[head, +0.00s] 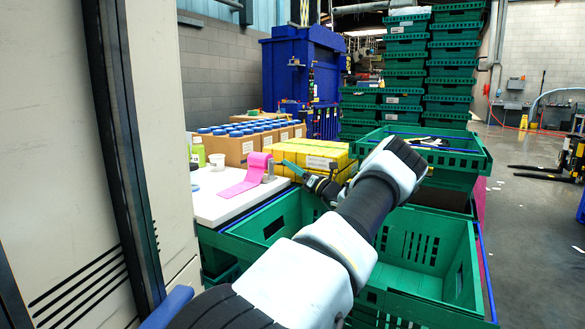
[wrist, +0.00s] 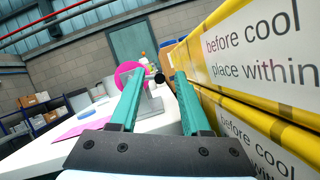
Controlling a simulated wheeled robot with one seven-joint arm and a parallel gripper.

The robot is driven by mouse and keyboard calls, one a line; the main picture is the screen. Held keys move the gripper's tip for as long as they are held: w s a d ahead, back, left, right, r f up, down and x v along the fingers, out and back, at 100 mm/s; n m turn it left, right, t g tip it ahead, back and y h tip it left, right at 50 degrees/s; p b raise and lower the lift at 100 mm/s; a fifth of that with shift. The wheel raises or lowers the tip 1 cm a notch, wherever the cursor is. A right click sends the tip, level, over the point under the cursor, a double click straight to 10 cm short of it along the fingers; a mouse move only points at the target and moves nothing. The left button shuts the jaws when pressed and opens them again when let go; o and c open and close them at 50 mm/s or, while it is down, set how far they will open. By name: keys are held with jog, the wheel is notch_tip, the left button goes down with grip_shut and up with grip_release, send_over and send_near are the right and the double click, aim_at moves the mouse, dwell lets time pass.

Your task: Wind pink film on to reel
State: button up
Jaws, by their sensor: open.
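The pink film (head: 238,184) lies as a flat strip on the white worktop and rises to the reel (head: 262,164) at its right end. In the wrist view the reel shows as a pink disc (wrist: 126,72) on a grey stand, with a small dark knob on its right; the loose film (wrist: 76,127) lies at the left. My gripper (head: 280,166) is to the right of the reel, beside the yellow boxes. Its teal fingers (wrist: 158,76) are apart with nothing between them, and they point towards the reel without holding it. The left finger partly covers the disc.
Yellow boxes (head: 308,155) stand close along the right finger. Cardboard boxes of blue-capped bottles (head: 230,144) stand behind the film, and a white cup (head: 217,161) to its left. Green crates (head: 424,250) lie under my arm. The worktop (head: 212,207) is bare in front.

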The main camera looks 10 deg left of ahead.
jog(key=b+v, duration=0.2)
jog(key=v, duration=0.8)
jog(key=shift+s+d, duration=0.2)
jog(key=shift+d, duration=0.15)
jog(key=shift+f, duration=0.1)
